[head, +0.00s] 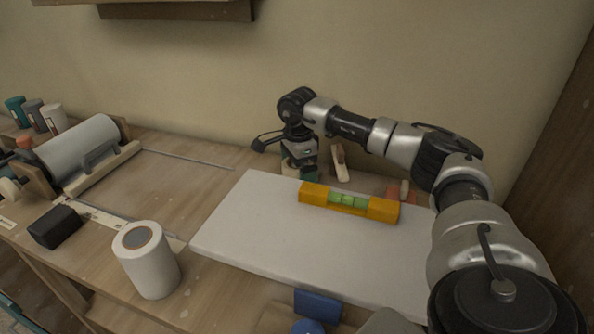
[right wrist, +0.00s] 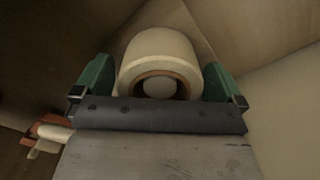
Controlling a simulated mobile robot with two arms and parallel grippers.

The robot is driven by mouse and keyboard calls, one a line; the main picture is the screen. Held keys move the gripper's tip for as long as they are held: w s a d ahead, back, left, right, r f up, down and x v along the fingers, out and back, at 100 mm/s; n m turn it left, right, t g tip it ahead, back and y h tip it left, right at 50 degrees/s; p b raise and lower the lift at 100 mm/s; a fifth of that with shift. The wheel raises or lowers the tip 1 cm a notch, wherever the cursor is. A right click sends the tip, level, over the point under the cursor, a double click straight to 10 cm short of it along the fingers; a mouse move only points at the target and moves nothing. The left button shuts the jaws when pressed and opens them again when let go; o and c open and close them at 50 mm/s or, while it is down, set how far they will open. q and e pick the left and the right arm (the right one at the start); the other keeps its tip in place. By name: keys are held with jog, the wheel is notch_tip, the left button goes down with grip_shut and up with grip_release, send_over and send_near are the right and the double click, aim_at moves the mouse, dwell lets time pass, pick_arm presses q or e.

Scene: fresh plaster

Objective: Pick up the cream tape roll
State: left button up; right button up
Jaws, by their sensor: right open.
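The cream tape roll (right wrist: 160,52) is in the right wrist view, its round opening with a brown inner rim facing the camera. My right gripper (right wrist: 159,74) has its two green fingers apart, one on each side of the roll. I cannot tell whether either finger touches it. In the head view my right gripper (head: 300,172) points down at the back of the table, behind the white board. The roll is mostly hidden there by the gripper. My left gripper is not in view.
A white board (head: 240,225) lies right of centre with a yellow level (head: 348,203) on it. A white roll (head: 150,268) stands at the front, near a black block (head: 55,227). A large roll in a wooden holder (head: 80,145) is at left. The wall is close behind the gripper.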

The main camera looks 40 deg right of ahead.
jog(key=shift+f, duration=0.25)
jog(key=c, duration=0.9)
jog(key=shift+r, duration=0.2)
